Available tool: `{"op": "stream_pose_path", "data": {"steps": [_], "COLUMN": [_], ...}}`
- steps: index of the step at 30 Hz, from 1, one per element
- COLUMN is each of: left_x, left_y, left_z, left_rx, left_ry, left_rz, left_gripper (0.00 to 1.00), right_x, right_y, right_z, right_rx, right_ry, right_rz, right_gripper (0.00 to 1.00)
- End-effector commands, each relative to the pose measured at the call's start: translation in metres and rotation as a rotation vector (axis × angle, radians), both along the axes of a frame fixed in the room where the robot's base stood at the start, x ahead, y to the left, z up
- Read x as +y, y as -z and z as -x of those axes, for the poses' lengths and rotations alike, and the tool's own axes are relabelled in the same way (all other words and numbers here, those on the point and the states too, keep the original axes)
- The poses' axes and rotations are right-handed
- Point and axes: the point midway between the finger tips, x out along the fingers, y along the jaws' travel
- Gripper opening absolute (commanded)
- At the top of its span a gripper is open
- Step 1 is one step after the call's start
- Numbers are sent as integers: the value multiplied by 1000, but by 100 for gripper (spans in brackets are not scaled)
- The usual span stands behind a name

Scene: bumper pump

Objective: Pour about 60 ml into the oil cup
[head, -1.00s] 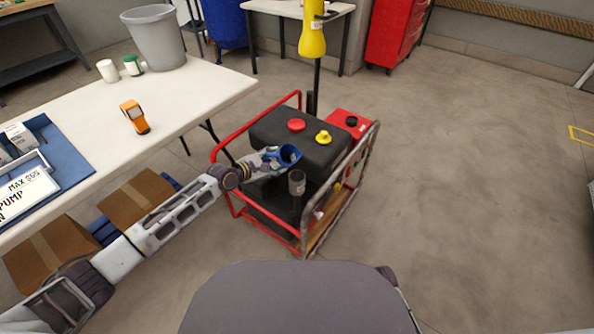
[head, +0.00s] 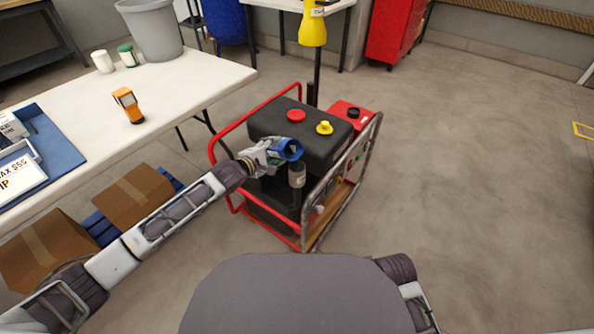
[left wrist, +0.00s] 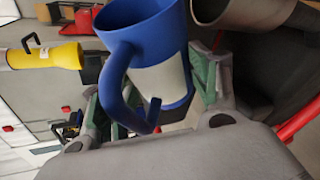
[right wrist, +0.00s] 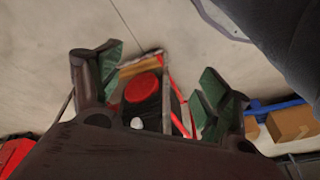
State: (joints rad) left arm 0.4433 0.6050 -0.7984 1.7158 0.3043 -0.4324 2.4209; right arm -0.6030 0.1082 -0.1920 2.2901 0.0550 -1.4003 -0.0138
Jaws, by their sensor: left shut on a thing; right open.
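My left gripper (head: 268,155) is shut on a blue jug (head: 284,150) with a pale label. The left wrist view shows the jug (left wrist: 145,50) large between the fingers (left wrist: 160,110), its handle toward the camera. The jug is tilted, its mouth toward the right in the head view. The grey oil cup (head: 297,176) stands upright at the pump's near side, just below the jug's mouth. The cup's rim (left wrist: 235,12) is close beside the jug in the left wrist view. My right gripper (right wrist: 160,75) is open and empty.
The pump has a black tank (head: 270,122), red and yellow caps and a red tube frame (head: 229,128) around it. A white table (head: 190,85) with an orange handheld device (head: 128,105) stands left. Cardboard boxes (head: 135,195) lie below it. The floor at right is clear.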

Motion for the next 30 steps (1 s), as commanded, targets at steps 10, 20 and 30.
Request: {"op": "stream_pose_path", "data": {"steps": [10, 20, 30], "left_x": [-1, -1, -2], "left_y": [-3, -5, -8], "left_z": [0, 1, 2], "left_rx": [-41, -64, -88], "left_ry": [1, 0, 1], "left_rz": [-36, -58, -81], "left_gripper": [30, 30, 30], "right_x": [3, 4, 9], "right_y": [-17, -27, -17], "right_z": [0, 0, -4], "right_rx": [-33, -50, -77], "right_ry": [-4, -6, -6], "right_rz": [-16, -24, -50], "right_gripper": [77, 77, 77]}}
